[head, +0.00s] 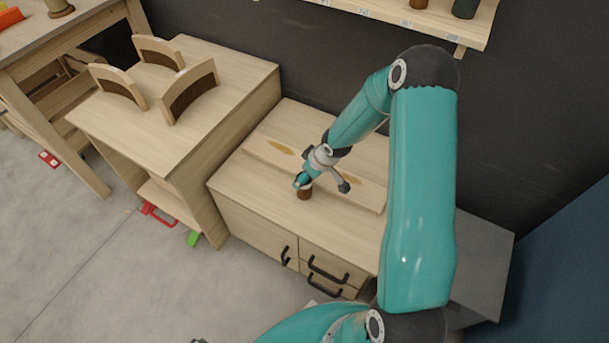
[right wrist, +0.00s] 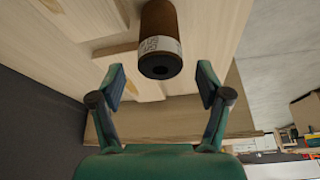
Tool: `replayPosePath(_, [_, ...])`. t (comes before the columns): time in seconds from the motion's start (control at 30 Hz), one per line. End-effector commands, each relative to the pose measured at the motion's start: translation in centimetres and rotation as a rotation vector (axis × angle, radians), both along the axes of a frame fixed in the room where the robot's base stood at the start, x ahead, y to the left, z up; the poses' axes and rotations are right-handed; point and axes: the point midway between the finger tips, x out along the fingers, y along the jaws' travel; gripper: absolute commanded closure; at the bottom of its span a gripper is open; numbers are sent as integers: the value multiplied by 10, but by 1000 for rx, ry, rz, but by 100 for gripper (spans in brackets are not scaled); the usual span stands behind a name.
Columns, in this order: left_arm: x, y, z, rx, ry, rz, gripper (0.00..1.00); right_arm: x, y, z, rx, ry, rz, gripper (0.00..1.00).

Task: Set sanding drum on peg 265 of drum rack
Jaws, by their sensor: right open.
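The sanding drum (head: 305,193) is a small brown cylinder on the low wooden cabinet's top, partly covered by my right gripper in the head view. In the right wrist view the drum (right wrist: 160,25) shows a brown body, a pale printed band and a dark end with a hole. My right gripper (head: 321,183) is open and empty, close to the drum. Its fingertips (right wrist: 160,80) are apart, with the drum lying between and beyond them. A wooden shelf (head: 404,15) with small number labels, perhaps the drum rack, is at the upper right; its pegs are not clear.
The low cabinet (head: 240,200) has a flat board (head: 350,179) on its top behind the drum. A taller wooden cabinet (head: 150,130) with several curved chair pieces stands left. Dark cylinders (head: 466,8) stand on the shelf. The dark wall (head: 500,110) is behind.

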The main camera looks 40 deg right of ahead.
Motion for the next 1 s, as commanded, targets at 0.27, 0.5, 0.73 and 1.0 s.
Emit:
replayPosePath(0.27, [0, 0, 49, 0, 0, 0, 0, -22, -3, 61, -2, 1, -2, 24])
replayPosePath(0.5, [0, 0, 70, 0, 0, 0, 0, -33, -3, 85, -3, 0, -3, 24])
replayPosePath(0.73, [0, 0, 72, 0, 0, 0, 0, -36, 4, 85, 17, 4, -2, 24])
replayPosePath(1.0, [0, 0, 71, 0, 0, 0, 0, -51, 142, 41, 258, 102, -32, 24])
